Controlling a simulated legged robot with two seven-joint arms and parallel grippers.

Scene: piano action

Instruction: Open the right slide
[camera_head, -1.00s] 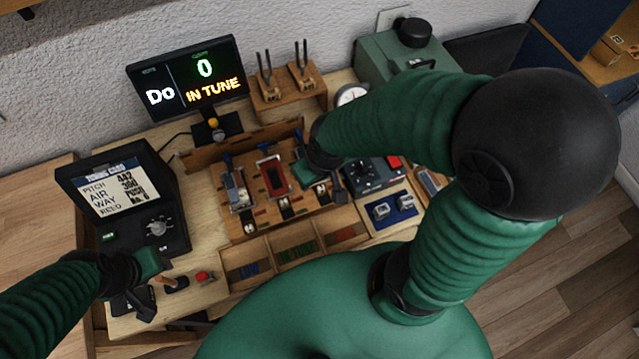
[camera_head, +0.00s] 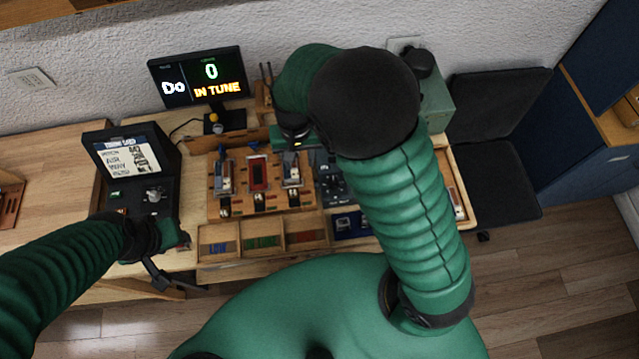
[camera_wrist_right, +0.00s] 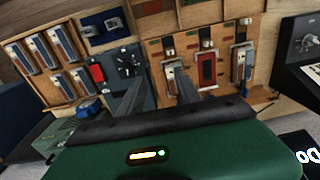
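A wooden board (camera_head: 240,207) on the bench holds three upright units in a row. The right slide (camera_head: 291,172) is the silver-grey unit at the board's right; it also shows in the right wrist view (camera_wrist_right: 172,76). A red-framed unit (camera_head: 258,174) is in the middle and another slide (camera_head: 223,177) at the left. My right gripper is just behind the right slide in the head view, its fingers mostly hidden there. In the wrist view the right gripper (camera_wrist_right: 162,88) has its two dark fingers apart, with the slide beyond them. My left gripper (camera_head: 160,262) is near the bench's front left; its opening is unclear.
A screen (camera_head: 198,78) reading "Do 0 IN TUNE" stands behind the board. A dark display box (camera_head: 125,158) is at the left. An open divided tray (camera_head: 263,241) lies in front, and a dark dial box (camera_wrist_right: 125,68) stands beside the board.

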